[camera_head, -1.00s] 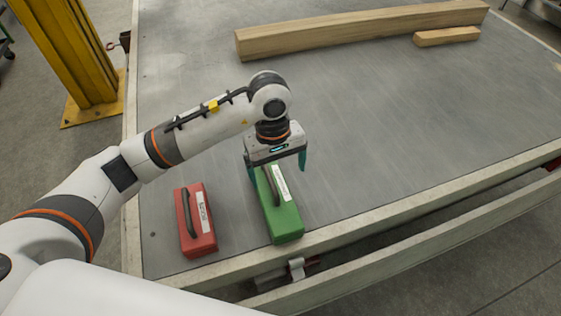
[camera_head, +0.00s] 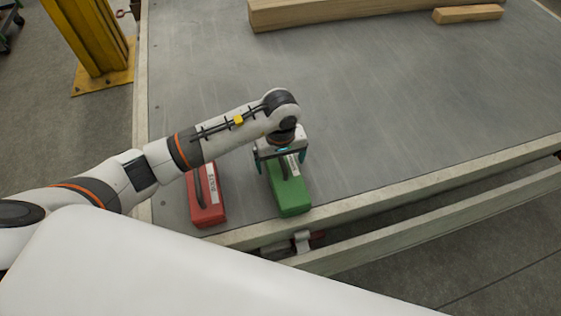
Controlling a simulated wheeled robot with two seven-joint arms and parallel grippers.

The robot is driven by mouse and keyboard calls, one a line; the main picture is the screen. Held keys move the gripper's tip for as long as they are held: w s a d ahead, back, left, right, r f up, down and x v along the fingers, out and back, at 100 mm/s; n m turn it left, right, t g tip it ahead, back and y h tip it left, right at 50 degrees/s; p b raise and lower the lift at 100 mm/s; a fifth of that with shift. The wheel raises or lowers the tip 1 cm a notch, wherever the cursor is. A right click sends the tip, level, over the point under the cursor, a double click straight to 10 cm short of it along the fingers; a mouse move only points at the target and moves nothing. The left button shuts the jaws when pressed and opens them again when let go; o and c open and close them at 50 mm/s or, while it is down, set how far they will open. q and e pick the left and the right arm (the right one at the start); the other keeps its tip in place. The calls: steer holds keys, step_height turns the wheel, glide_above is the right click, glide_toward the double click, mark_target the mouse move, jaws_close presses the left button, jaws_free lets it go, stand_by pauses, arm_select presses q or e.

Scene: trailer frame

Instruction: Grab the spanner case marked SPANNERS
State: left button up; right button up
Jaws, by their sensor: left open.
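A green case (camera_head: 291,199) with a dark handle and a white label lies near the front edge of the trailer bed. A red case (camera_head: 207,215) with a dark handle and a white label lies to its left. The lettering on both labels is too small to read surely, so I cannot tell which says SPANNERS. My left gripper (camera_head: 281,158) is open over the far part of the green case, its fingers to either side of the handle area. It hides the far end of the case and part of its label. My right gripper is out of view.
A long timber beam (camera_head: 335,12) and a short wooden block (camera_head: 468,14) lie at the back of the trailer bed (camera_head: 400,95). A pale rail (camera_head: 400,194) runs along the front edge. A yellow post (camera_head: 92,42) stands at left. The bed's middle is clear.

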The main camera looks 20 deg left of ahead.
arm_select(q)
steer(key=shift+f, duration=0.4)
steer(key=shift+c, duration=0.4)
steer(key=shift+r, duration=0.1)
steer(key=c, duration=1.3)
